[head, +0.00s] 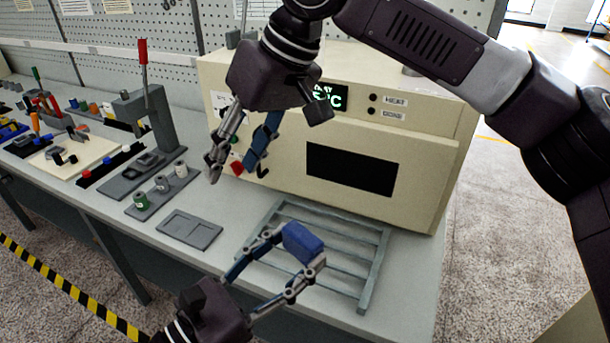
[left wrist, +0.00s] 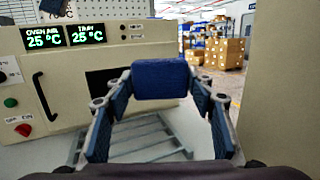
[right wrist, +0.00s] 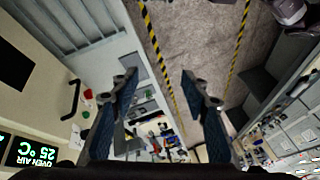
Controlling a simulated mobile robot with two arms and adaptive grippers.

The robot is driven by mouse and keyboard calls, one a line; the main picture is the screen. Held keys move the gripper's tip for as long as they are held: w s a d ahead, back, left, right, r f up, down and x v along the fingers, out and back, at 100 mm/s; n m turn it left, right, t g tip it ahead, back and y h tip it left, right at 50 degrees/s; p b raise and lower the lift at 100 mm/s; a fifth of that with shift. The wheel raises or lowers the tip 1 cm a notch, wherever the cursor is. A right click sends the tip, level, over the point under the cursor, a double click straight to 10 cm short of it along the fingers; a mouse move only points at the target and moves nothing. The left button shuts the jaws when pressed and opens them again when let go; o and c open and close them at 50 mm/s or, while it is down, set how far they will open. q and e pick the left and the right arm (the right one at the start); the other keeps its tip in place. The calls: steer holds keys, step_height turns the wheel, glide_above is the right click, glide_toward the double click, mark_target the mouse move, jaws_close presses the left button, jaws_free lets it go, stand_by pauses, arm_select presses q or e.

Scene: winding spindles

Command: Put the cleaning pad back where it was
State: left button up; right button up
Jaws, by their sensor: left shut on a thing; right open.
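The cleaning pad (head: 302,240) is a blue block. My left gripper (head: 299,250) is shut on it and holds it above the slatted rack in front of the oven. In the left wrist view the pad (left wrist: 160,78) sits between the fingertips, with the oven behind. My right gripper (head: 232,165) is open and empty in front of the oven's left part, near its red knob and handle. In the right wrist view its fingers (right wrist: 158,85) are spread with nothing between them. A flat grey tray (head: 190,229) with a shallow recess lies empty on the bench.
The oven (head: 400,175) stands at the back of the bench, with the slatted rack (head: 371,275) before it. Left are a holder with small spools (head: 161,184), a red-handled press (head: 150,110) and a pale tool board (head: 75,157). Bare bench surrounds the grey tray.

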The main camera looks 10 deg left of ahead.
steer(key=s+d+r+h, duration=0.2)
steer(key=d+r, duration=0.2)
steer(key=h, duration=0.3)
glide_above(305, 238)
step_height(305, 238, down, 3)
step_height(305, 238, down, 12)
steer(key=shift+r, duration=0.2)
steer(key=shift+w, duration=0.1)
jaws_close()
arm_select(q)
steer(key=o, duration=1.1)
